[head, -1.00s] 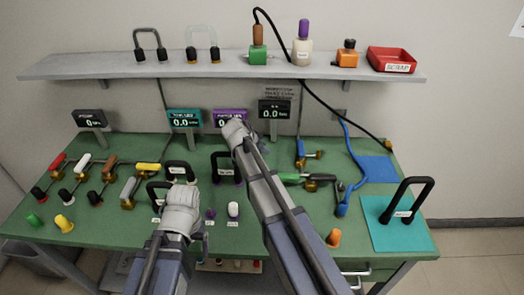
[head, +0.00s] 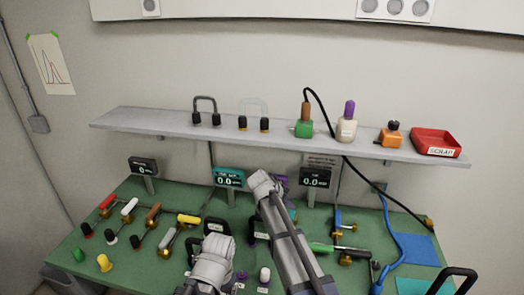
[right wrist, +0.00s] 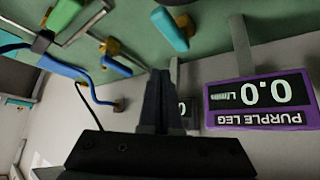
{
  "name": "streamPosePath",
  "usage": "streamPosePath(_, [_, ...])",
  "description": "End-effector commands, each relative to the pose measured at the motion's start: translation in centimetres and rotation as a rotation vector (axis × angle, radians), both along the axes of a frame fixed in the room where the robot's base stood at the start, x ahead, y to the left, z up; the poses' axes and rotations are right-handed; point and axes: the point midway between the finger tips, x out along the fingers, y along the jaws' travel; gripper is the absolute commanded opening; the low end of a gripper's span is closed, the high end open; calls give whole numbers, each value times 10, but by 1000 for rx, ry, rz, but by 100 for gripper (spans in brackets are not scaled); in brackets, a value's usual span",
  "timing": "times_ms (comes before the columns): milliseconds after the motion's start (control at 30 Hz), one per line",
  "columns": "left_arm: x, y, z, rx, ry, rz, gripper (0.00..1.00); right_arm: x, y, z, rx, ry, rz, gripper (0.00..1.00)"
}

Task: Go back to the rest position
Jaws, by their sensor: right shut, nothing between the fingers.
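My right gripper (right wrist: 160,92) shows in the right wrist view with its two dark fingers together and nothing between them. In the head view my right arm's end (head: 263,184) reaches over the green bench, in front of a purple display that it mostly hides. The same purple display (right wrist: 262,102), reading 0.0, appears upside down beside the fingers in the right wrist view. My left arm's end (head: 214,250) is low in the middle of the head view, over the bench.
Several valves with coloured handles (head: 130,207) stand at the bench's left. A black display (head: 315,178) and a teal display (head: 229,177) stand at its back. A grey shelf (head: 265,133) above bears bottles and a red scrap tray (head: 436,141). A black handle (head: 455,279) stands at right.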

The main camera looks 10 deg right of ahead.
Motion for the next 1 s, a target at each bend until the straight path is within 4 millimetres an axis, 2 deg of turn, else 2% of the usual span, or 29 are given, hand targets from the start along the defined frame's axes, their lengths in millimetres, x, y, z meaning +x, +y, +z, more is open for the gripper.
streamPosePath(67, [0,0,0,0,0,0,81,-17,8,-3,6,41,42,0])
streamPosePath(167, [0,0,0,0,0,0,81,-57,29,-13,21,155,170,0])
streamPosePath(400, [0,0,0,0,0,0,81,-188,93,-37,94,511,671,0])
streamPosePath(500, [0,0,0,0,0,0,81,-238,114,-42,128,627,889,0])
streamPosePath(600, [0,0,0,0,0,0,81,-274,129,-45,155,702,1064,0])
streamPosePath(700, [0,0,0,0,0,0,81,-296,138,-46,171,747,1178,0])
streamPosePath(767, [0,0,0,0,0,0,81,-303,141,-47,178,760,1220,0])
streamPosePath(1000, [0,0,0,0,0,0,81,-305,143,-47,181,770,1249,0])
